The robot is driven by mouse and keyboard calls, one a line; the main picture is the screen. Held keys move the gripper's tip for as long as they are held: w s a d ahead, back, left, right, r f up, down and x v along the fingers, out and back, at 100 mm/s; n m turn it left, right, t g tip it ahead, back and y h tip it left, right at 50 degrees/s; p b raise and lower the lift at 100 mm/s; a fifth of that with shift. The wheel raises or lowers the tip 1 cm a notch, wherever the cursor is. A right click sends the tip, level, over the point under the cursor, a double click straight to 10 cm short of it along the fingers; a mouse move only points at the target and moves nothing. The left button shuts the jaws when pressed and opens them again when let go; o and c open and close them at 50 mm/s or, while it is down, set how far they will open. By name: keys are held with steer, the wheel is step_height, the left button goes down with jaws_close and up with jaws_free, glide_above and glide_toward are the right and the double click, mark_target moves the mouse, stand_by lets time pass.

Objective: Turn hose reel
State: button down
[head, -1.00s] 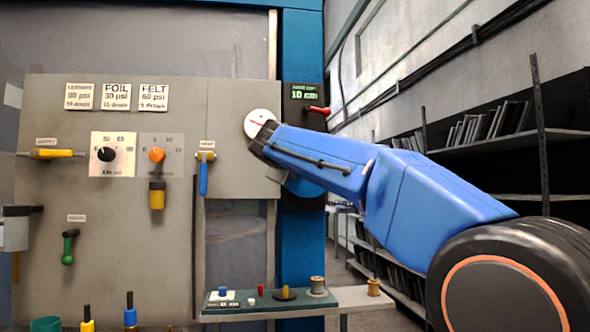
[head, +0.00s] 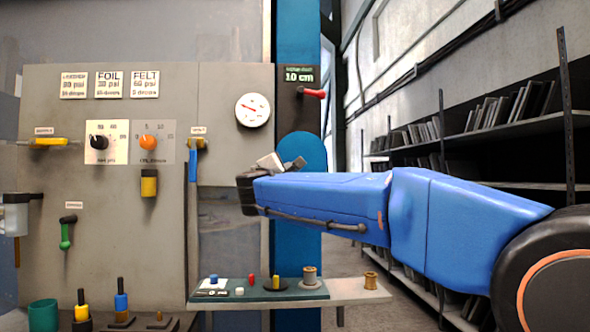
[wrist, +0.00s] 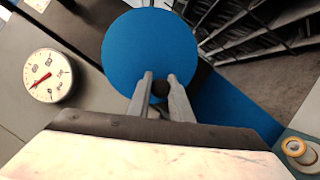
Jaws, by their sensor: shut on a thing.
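The hose reel is a round blue disc (head: 300,146) on the blue upright, right of the grey panel; my arm covers its lower part in the head view. It fills the upper middle of the wrist view (wrist: 150,45). My gripper (wrist: 160,79) is in front of the disc's lower part, its two fingers shut on a small dark knob (wrist: 161,89) there.
A white dial gauge (head: 252,110) is at the panel's upper right, with a red-handled lever (head: 313,93) beside it. A narrow shelf (head: 345,292) with small spools and coloured pieces lies below my arm. Dark racks (head: 500,145) stand at the right.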

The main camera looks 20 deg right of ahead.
steer(key=shift+s+d+f+n+t+y, duration=0.2)
steer(key=shift+d+n+t+y, duration=0.3)
steer(key=shift+n, duration=1.2)
steer(key=shift+s+d+f+n+t+y, duration=0.1)
steer(key=shift+d+f+n+t+y, duration=0.2)
steer(key=shift+d+n+t, duration=0.95)
steer(key=shift+s+a+f+n+t+y, duration=0.15)
steer(key=shift+f+n+t+y, duration=0.2)
steer(key=shift+n, duration=1.8)
steer(key=shift+d+r, duration=0.1)
steer(key=shift+r, duration=0.1)
steer(key=c, duration=1.6)
jaws_free()
steer(key=v, duration=1.7)
steer(key=shift+s+r, duration=0.15)
steer(key=shift+s, duration=0.2)
